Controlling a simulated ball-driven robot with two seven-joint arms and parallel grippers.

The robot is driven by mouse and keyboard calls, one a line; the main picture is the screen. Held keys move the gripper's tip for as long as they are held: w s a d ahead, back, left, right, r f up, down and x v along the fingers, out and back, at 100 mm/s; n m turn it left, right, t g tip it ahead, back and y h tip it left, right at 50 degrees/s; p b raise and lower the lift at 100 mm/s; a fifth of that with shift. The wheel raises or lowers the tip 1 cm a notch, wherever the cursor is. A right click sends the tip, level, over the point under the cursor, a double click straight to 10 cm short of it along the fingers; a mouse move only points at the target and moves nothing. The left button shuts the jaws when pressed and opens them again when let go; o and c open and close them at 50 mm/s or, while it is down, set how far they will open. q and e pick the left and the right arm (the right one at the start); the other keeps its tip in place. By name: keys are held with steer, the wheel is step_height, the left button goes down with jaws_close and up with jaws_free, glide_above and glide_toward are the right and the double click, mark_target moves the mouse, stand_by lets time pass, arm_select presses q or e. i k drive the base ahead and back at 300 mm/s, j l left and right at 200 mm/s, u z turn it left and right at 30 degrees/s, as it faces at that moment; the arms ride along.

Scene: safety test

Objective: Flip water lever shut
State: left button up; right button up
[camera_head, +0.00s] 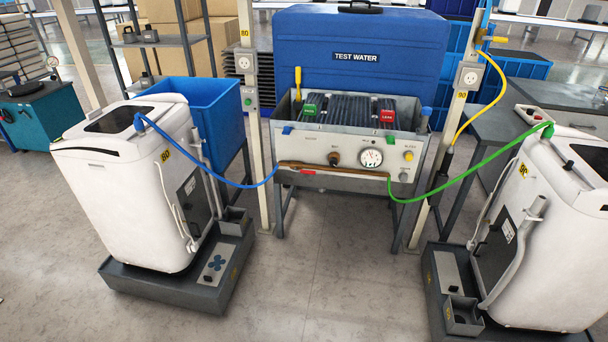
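A grey test bench (318,155) stands in the middle with a blue tank behind it labelled "TEST WATER" (356,57). A yellow-handled valve (492,39) sits on the blue pipe at the top of the right post, with a yellow hose below it. A yellow upright handle (298,82) stands at the bench's left end. A small red handle (301,171) lies along the bench's lower front edge. I cannot tell which of these is the water lever, or whether it is open or shut. Neither of my grippers is in view.
A white washing machine (100,190) stands at the left on a dark tray, another (540,240) at the right. A blue hose (230,184) and a green hose (470,172) run from them to the bench. The floor (330,270) between them is clear.

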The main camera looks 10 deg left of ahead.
mark_target(304, 172)
steer(key=i, duration=1.05)
steer(key=i+l, duration=0.1)
steer(key=i, duration=0.9)
steer(key=j+u, duration=0.05)
